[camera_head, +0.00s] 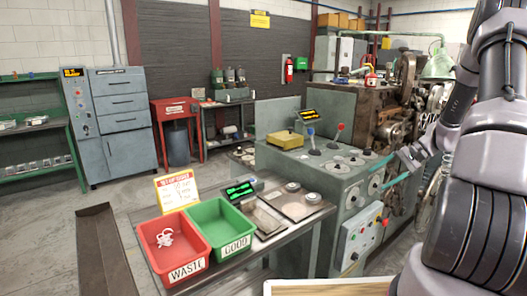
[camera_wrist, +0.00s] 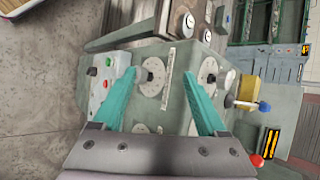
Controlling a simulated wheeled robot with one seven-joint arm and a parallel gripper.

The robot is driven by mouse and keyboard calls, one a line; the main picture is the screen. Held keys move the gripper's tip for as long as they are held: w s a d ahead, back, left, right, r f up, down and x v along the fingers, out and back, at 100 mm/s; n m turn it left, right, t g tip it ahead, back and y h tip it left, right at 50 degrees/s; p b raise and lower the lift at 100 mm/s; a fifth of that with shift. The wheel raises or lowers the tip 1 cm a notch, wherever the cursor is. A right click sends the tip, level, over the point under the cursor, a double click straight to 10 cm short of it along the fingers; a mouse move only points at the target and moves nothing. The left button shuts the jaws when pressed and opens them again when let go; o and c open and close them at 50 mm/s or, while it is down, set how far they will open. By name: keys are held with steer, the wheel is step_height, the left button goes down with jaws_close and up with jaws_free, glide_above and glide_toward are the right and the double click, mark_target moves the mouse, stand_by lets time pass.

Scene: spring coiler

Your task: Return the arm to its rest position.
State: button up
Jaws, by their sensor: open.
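My arm (camera_head: 475,140) comes in along the right side of the head view and reaches toward the machine. My gripper (camera_wrist: 165,85) shows in the wrist view with its two teal fingers spread wide and nothing between them. In the head view the gripper (camera_head: 392,172) is small, at the right of the green-grey spring coiler (camera_head: 300,180).
A red bin labelled WASTE (camera_head: 150,262) holds white coils, beside a green GOOD bin (camera_head: 225,254) on the bench. A control panel with buttons (camera_head: 360,238) is on the coiler's front. The rusty machinery (camera_head: 385,95) stands close to my arm. Floor at left is open.

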steer(key=s+a+r+n+t+h, duration=0.1)
steer(key=s+a+r+h, duration=0.1)
steer(key=s+a+r, duration=0.5)
steer(key=s+a+r+n+h, duration=0.1)
steer(key=s+a+r+h, duration=0.15)
steer(key=r, duration=0.75)
steer(key=s+a+r+n+t+h, duration=0.15)
steer(key=s+a+r, duration=0.3)
steer(key=r, duration=0.45)
steer(key=s+a+r+t+h, duration=0.1)
steer(key=s+r, duration=0.3)
steer(key=s, duration=0.7)
steer(key=shift+s+a+r+t, duration=0.15)
steer(key=shift+s+a+t, duration=0.05)
steer(key=shift+a+t, duration=0.55)
steer(key=shift+d, duration=0.1)
